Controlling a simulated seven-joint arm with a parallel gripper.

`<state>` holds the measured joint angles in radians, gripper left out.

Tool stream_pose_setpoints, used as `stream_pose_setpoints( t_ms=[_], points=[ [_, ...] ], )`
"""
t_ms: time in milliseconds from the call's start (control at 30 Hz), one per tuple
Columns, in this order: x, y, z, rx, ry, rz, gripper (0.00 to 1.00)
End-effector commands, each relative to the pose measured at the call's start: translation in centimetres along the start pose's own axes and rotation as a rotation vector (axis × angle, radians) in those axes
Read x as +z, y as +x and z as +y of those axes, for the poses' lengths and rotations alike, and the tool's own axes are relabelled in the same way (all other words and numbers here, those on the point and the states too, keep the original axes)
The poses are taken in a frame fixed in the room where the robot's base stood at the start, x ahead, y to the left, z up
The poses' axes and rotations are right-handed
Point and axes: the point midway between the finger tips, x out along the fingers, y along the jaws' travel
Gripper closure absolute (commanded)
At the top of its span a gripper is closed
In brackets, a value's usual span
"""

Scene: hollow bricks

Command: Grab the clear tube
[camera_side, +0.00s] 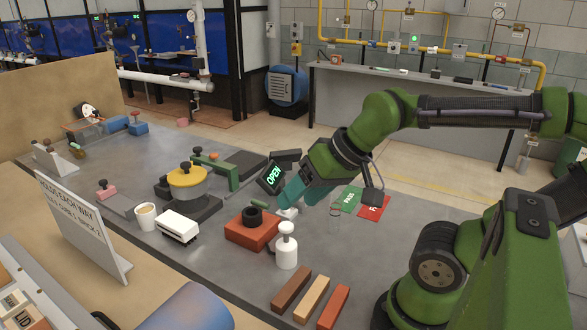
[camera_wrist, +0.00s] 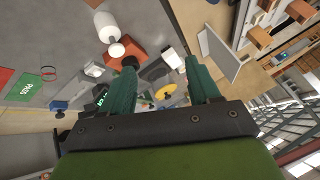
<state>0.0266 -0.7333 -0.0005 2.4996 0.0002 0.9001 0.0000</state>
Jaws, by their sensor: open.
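The clear tube (camera_side: 335,217) stands upright on the grey table in the side view, near the green PASS card (camera_side: 348,198) and the red card (camera_side: 373,207).
A red hollow brick (camera_side: 252,232) with a dark ring on top and a white bottle (camera_side: 286,248) stand left of the tube. Three bars (camera_side: 311,299) lie at the front edge.

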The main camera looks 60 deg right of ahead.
Motion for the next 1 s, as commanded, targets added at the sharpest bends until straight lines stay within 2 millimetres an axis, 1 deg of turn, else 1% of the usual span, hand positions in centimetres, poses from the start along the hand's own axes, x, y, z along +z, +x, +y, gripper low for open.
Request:
stream_pose_setpoints(
  t_ms=[67, 133, 167, 233, 267, 300, 367, 400, 433, 500, 533, 600, 700, 767, 867, 1000],
  points=[
    [-1.1, 0.8, 1.5, 0.047, 0.059, -0.020, 0.39],
    [-2.8, 1.4, 3.4, 0.104, 0.109, -0.043, 0.39],
    [-3.6, 1.6, 4.5, 0.134, 0.120, -0.059, 0.39],
    [-5.6, 2.0, 7.4, 0.203, 0.114, -0.115, 0.39],
    [-6.4, 2.1, 8.8, 0.231, 0.102, -0.142, 0.39],
    [-7.4, 2.1, 10.7, 0.264, 0.081, -0.185, 0.39],
    [-8.7, 2.1, 13.8, 0.304, 0.035, -0.258, 0.39],
    [-9.3, 2.0, 15.9, 0.323, -0.003, -0.312, 0.39],
    [-9.8, 1.8, 17.4, 0.332, -0.036, -0.354, 0.39],
    [-10.5, 1.4, 20.2, 0.336, -0.124, -0.442, 0.39],
    [-10.7, 1.1, 21.0, 0.331, -0.162, -0.473, 0.39],
    [-11.1, 0.6, 21.9, 0.315, -0.254, -0.528, 0.39],
    [-11.5, -0.2, 21.8, 0.288, -0.365, -0.564, 0.39],
    [-11.3, -0.3, 21.7, 0.272, -0.403, -0.580, 0.39],
    [-10.8, 0.2, 21.8, 0.255, -0.432, -0.593, 0.39],
    [-9.6, 2.1, 22.6, 0.253, -0.436, -0.595, 0.39]
  ],
)
